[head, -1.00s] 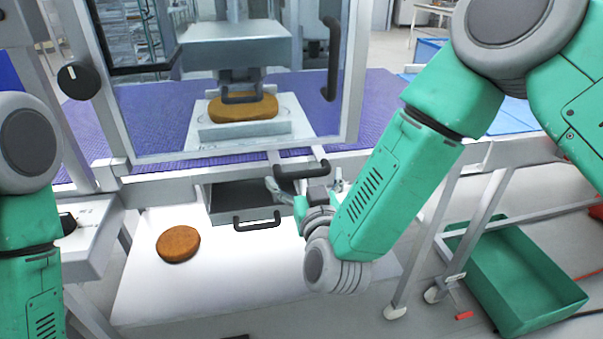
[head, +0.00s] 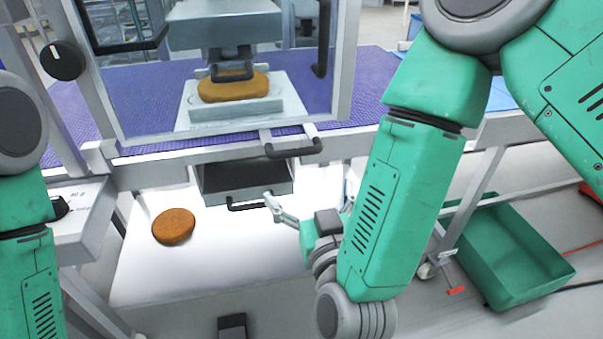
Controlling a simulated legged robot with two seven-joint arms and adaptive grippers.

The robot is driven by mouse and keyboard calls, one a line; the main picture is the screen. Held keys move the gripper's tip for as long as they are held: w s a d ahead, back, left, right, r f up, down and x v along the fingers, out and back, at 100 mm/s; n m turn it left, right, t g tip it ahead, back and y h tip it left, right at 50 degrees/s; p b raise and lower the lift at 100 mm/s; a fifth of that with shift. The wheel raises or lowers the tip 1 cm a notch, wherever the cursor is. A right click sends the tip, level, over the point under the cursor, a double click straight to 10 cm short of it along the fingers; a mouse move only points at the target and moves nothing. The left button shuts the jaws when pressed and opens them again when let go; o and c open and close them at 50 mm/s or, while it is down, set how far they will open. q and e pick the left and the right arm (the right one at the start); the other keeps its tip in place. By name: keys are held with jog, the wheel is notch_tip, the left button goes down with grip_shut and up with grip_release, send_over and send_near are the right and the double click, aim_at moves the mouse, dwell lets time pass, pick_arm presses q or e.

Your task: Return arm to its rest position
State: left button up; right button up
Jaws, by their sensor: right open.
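My right arm (head: 405,205) reaches in from the upper right and bends at the lower middle. My right gripper (head: 310,196) is open and empty, with its fingers spread above the white surface. It is to the right of the front handle of a grey drawer (head: 245,180) and apart from the brown round piece on the white surface. My left arm (head: 38,270) shows at the left edge, but its gripper is not in view.
A brown round piece (head: 173,226) lies on the white surface (head: 165,275). Another brown round piece (head: 234,87) sits under the press (head: 225,30), behind a framed door (head: 340,60). A green bin (head: 515,255) stands on the floor at right.

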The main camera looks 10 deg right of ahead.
jog(key=s+d+f+n+g, duration=0.1)
jog(key=s+d+f+g, duration=0.25)
jog(key=f, duration=0.55)
jog(key=s+d+f+g, duration=0.3)
jog(key=d+f+g, duration=0.15)
jog(key=f, duration=0.45)
jog(key=s+d+f+g, duration=0.4)
jog(key=s+d+f, duration=0.1)
jog(key=s, duration=0.4)
jog(key=s+d+f+m+g+h, duration=0.1)
jog(key=s+d+f+g, duration=0.4)
jog(key=s+d, duration=0.2)
jog(key=s, duration=0.2)
jog(key=shift+s, duration=0.4)
jog(key=shift+w, duration=0.15)
